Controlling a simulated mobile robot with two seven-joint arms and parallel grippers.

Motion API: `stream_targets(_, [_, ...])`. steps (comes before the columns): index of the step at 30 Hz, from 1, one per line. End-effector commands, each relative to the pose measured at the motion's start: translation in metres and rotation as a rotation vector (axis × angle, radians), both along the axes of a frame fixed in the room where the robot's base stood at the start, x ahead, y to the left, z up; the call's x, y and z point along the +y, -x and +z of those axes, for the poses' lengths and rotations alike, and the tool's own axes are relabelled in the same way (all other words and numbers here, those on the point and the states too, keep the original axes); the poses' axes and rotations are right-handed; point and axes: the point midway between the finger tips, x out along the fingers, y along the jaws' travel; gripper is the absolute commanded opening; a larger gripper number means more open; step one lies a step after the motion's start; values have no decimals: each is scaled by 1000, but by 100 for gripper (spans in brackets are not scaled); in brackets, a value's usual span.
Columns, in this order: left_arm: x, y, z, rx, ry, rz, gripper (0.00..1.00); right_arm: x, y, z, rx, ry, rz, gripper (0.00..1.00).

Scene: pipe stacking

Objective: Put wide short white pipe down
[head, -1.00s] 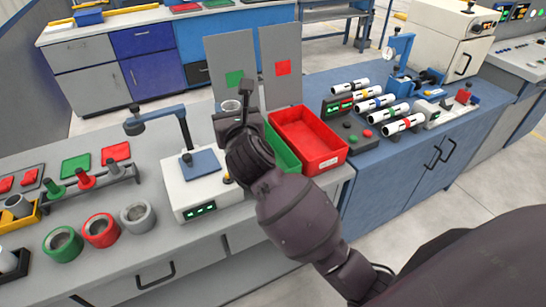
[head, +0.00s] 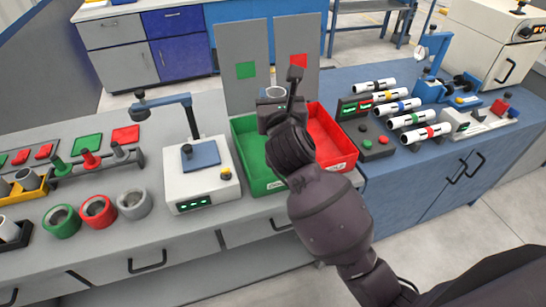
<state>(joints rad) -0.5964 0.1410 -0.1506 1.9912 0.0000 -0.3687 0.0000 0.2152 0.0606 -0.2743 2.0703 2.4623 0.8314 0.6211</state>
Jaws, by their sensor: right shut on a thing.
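The wide short white pipe (head: 275,92) shows only as a pale rim behind my right gripper (head: 280,103). That gripper is shut on it and holds it upright. In the picture, the gripper is over the border between the green tray (head: 240,140) and the red tray (head: 345,155). My arm hides much of both trays' insides, and the pipe's lower part is hidden. The gripper's height above the trays is hard to tell. My left gripper is not in view.
A white scale (head: 200,180) with a lamp-like arm stands left. Green, red and grey rings (head: 134,203) lie farther left. Several striped white pipes (head: 425,134) lie right.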

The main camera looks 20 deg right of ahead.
Motion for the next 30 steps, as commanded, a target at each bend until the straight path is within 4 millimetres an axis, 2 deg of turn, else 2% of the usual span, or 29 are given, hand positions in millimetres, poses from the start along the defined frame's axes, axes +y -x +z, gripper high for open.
stream_targets(1, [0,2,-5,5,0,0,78,0,0,-12,7,0,-2,25])
stream_targets(15, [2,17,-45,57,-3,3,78,0,0,-114,9,1,-1,25])
stream_targets(19, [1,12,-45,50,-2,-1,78,0,0,-132,6,0,-1,25])
stream_targets(24, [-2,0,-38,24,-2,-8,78,0,0,-139,3,0,0,25])
stream_targets(26, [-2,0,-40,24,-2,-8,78,0,0,-145,4,-1,0,25])
stream_targets(30, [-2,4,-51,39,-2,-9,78,0,0,-171,9,-1,-1,25])
